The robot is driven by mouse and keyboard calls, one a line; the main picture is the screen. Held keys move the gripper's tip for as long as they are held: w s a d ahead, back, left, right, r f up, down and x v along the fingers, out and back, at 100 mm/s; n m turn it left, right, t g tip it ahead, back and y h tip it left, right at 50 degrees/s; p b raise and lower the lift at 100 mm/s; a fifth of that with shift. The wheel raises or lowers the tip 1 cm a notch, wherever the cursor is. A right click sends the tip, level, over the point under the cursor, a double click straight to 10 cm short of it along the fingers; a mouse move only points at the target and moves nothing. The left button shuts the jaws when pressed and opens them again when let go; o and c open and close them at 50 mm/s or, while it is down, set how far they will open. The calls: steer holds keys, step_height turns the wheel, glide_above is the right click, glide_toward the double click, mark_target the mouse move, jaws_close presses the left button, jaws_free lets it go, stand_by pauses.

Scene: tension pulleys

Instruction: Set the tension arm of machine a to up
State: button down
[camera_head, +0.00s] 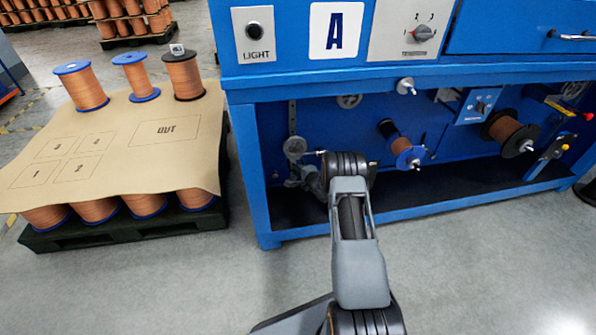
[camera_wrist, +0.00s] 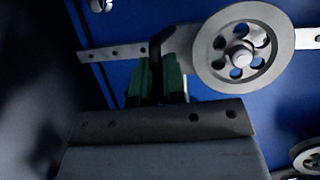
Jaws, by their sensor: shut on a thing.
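Machine a (camera_head: 240,120) is the blue machine with the "A" sign (camera_head: 336,30). In its lower left bay is a grey pulley wheel (camera_head: 295,148), which belongs to the tension arm. In the wrist view the spoked pulley (camera_wrist: 241,55) is large, just right of my gripper (camera_wrist: 160,72). A grey arm piece with a dark part (camera_wrist: 157,45) reaches from the pulley to between my green fingers. My gripper is shut on this part of the tension arm. In the head view my own arm hides most of the gripper and the grip.
A copper spool (camera_head: 402,147) and a darker spool (camera_head: 510,132) sit further right in the bay. A grey slotted rail (camera_wrist: 110,52) runs behind the pulley. A spool pallet (camera_head: 130,235) stands left of the machine, with a floor gap between.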

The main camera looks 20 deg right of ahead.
step_height(320, 180, up, 20)
steer(key=p, duration=1.3)
steer(key=shift+p, duration=0.3)
steer(key=c, duration=1.2)
jaws_free()
steer(key=shift+f, duration=0.1)
steer(key=shift+p+v, duration=1.35)
steer(key=shift+v, duration=5.55)
